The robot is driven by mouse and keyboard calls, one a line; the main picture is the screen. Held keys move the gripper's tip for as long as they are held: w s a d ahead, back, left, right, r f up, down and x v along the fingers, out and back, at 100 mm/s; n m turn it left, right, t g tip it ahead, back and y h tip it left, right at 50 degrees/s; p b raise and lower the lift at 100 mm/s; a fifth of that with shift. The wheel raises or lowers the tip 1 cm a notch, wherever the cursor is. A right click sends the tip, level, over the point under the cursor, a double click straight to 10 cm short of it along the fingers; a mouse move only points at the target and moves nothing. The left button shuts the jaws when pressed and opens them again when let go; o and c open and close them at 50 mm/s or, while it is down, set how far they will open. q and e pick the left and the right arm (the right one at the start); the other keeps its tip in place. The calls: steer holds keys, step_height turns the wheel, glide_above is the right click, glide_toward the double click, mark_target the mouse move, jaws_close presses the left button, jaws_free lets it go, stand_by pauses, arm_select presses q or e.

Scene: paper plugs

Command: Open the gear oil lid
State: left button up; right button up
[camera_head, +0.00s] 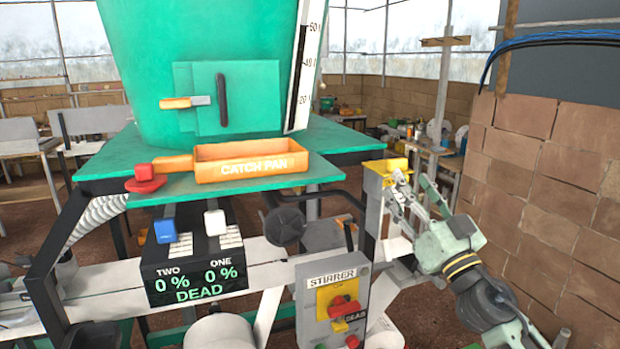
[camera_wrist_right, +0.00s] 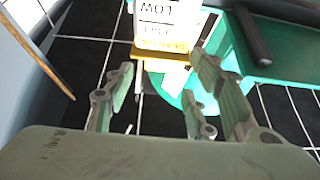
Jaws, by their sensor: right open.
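A yellow lid-like part (camera_head: 383,166) sits at the top of a grey post, right of the green table in the head view. In the right wrist view, a white box with upside-down text, including "LOW" (camera_wrist_right: 167,14), has a yellow edge (camera_wrist_right: 162,47) facing my fingers. I take this for the gear oil container, but cannot be sure. My right gripper (camera_head: 417,197) is open and empty, just right of and slightly below the yellow part. In the wrist view its fingers (camera_wrist_right: 162,97) stand apart either side of the yellow edge's line. My left gripper is not in view.
An orange catch pan (camera_head: 250,178) lies on the green table under a green hopper (camera_head: 150,50). A stirrer panel (camera_head: 330,300) and a black display box (camera_head: 195,270) hang below. A brick wall (camera_head: 560,170) stands close on the right.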

steer(key=shift+w+r, duration=0.15)
steer(key=shift+w, duration=0.1)
